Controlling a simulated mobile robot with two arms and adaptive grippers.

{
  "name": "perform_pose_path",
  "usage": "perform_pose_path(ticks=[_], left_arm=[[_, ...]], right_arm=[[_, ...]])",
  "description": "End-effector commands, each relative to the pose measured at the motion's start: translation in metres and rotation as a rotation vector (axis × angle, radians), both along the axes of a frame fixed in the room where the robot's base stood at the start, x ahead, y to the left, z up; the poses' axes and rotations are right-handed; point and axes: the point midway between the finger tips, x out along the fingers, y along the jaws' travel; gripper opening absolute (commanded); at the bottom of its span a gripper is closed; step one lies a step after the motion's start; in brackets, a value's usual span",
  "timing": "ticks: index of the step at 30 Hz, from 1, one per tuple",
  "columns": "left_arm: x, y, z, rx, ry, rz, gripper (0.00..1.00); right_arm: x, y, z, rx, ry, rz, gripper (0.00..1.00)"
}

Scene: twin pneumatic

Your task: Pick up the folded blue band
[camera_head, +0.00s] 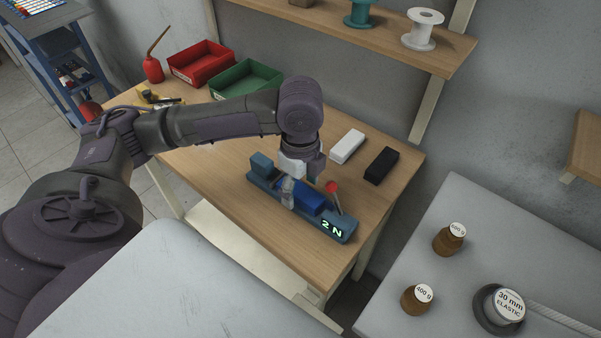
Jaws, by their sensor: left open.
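The folded blue band (313,203) appears as a bright blue block lying on a long blue-grey device (262,183) on the wooden table. The device has a lit display reading "2 N" (332,228) at its near right end. My left gripper (288,195) points down over the device from above, just left of the blue band. It is open, and its fingers partly cover the band and the device. I cannot tell whether a finger touches the band. My right gripper is out of view.
A red-tipped lever (332,187) stands beside the band. A white block (347,146) and a black block (381,166) lie behind on the table (225,160). Red (201,63) and green (246,80) bins stand at the back. Brown weights (417,299) stand on a grey surface at right.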

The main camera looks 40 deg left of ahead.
Motion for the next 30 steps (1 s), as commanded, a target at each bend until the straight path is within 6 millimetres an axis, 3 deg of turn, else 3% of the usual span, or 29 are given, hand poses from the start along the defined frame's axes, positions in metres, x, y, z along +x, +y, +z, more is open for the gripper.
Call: perform_pose_path(ticks=[4, 15, 25, 30], left_arm=[[0.000, 0.000, 0.000, 0.000, 0.000, 0.000, 0.69], [0.000, 0.000, 0.000, 0.000, 0.000, 0.000, 0.07], [0.000, 0.000, 0.003, 0.000, -0.002, 0.000, 0.07], [0.001, 0.000, 0.018, -0.001, -0.004, -0.001, 0.07]], right_arm=[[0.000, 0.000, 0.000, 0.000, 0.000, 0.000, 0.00], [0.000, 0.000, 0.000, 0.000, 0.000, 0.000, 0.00], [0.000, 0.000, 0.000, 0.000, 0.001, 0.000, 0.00], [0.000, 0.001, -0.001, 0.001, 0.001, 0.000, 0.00]])
